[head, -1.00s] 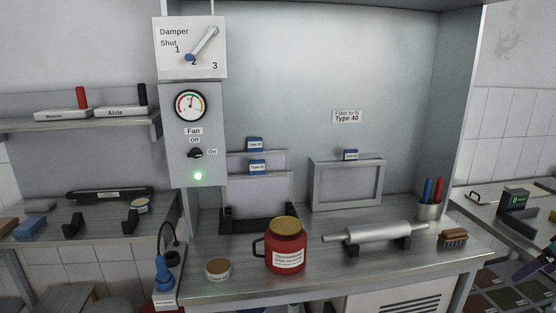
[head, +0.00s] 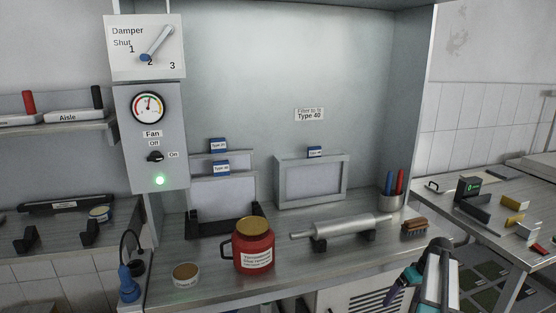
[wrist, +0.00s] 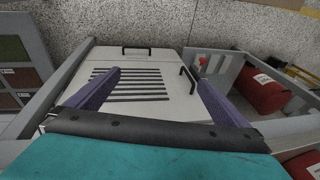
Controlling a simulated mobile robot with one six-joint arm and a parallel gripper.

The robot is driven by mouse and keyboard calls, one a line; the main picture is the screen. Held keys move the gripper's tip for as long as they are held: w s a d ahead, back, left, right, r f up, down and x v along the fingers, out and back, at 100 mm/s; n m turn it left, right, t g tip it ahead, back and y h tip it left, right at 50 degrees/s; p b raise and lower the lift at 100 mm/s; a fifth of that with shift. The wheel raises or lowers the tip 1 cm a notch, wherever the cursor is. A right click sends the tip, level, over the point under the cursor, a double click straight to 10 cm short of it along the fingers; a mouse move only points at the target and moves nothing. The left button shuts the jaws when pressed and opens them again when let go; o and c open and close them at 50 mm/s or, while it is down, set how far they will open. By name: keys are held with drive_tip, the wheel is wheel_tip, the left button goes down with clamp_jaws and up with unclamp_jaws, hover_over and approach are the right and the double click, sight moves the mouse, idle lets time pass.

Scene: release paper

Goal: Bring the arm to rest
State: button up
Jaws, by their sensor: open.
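My gripper (head: 396,292) shows at the lower right of the head view, in front of the bench's front edge and below its top. Part of my arm hides the lower right of the scene. In the wrist view my gripper (wrist: 159,78) has its two purple fingers spread wide apart with nothing between them. Beyond them is a pale panel with dark slots (wrist: 135,86) and black handles, apart from the fingers as far as I can tell.
The hood bench (head: 215,292) holds a red jar (head: 254,252), a small round tin (head: 186,274), a metal roller (head: 340,229) on a stand and a brush (head: 414,226). A side table (head: 470,215) stands right. Red containers (wrist: 262,88) sit right in the wrist view.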

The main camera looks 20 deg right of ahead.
drive_tip(key=s+a+f+g, duration=0.2)
drive_tip(key=s+a+f, duration=0.1)
drive_tip(key=a+f, duration=1.05)
drive_tip(key=s+a+f+g, duration=0.2)
drive_tip(key=a+f, duration=0.6)
drive_tip(key=a, duration=1)
drive_tip(key=s+a+f+g, duration=0.1)
drive_tip(key=s+a+f, duration=0.2)
drive_tip(key=s+a, duration=0.2)
drive_tip(key=s+a+f+g+h, duration=0.1)
drive_tip(key=s+a+f, duration=0.2)
drive_tip(key=s, duration=0.6)
drive_tip(key=s+a+f+g+h, duration=0.1)
drive_tip(key=s+a+f+g, duration=0.1)
drive_tip(key=s+a, duration=0.6)
drive_tip(key=shift+f+n, duration=0.4)
drive_tip(key=shift+f, duration=0.45)
drive_tip(key=shift+a, duration=0.15)
